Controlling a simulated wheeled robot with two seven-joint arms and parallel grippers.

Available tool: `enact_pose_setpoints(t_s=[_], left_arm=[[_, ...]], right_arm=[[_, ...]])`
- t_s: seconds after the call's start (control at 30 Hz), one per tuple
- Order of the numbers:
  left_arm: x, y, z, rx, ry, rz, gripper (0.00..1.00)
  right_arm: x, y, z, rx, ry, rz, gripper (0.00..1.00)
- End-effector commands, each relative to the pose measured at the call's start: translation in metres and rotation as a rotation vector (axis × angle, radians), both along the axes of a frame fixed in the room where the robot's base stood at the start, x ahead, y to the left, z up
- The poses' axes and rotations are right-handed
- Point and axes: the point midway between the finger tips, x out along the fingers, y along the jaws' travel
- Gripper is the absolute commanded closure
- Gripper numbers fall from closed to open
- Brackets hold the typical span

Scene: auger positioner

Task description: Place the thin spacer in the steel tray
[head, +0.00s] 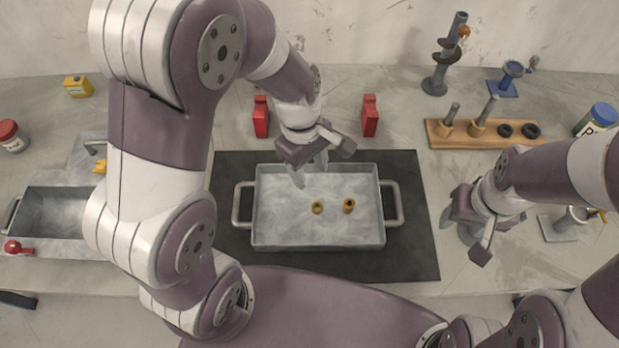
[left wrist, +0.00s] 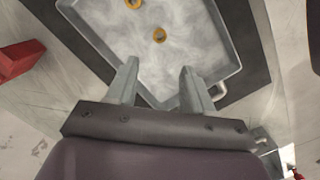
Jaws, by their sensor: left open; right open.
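The steel tray (head: 262,240) sits on a dark mat near the middle of the table. Two small brass-coloured rings, the left one (head: 317,208) and the right one (head: 349,205), lie apart on its floor. The right one looks a little taller; I cannot be sure which is the thin spacer. My left gripper (head: 310,170) is open and empty above the tray's back edge. In the left wrist view its open fingers (left wrist: 158,72) point toward the tray, with one ring (left wrist: 159,35) beyond them. My right gripper (head: 468,230) is open and empty, right of the mat.
Two red blocks (head: 261,117) (head: 370,115) stand behind the mat. A wooden rack (head: 460,138) with pegs and black rings is at back right, near an auger stand (head: 437,80). A metal basin (head: 50,210) is at left. The dark mat (head: 408,240) is bare around the tray.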

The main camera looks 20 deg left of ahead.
Motion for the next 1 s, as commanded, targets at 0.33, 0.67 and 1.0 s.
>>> enact_pose_setpoints(t_s=[0.33,0.67,1.0], left_arm=[[-0.043,0.069,0.018,0.128,-0.228,-0.974,0.48],[-0.046,0.072,0.018,0.140,-0.236,-1.054,0.48],[-0.046,0.072,0.018,0.140,-0.236,-1.054,0.48]], right_arm=[[0.000,0.000,0.000,0.000,0.000,0.000,0.46],[0.000,0.000,0.000,0.000,0.000,0.000,0.46],[0.000,0.000,0.000,0.000,0.000,0.000,0.46]])
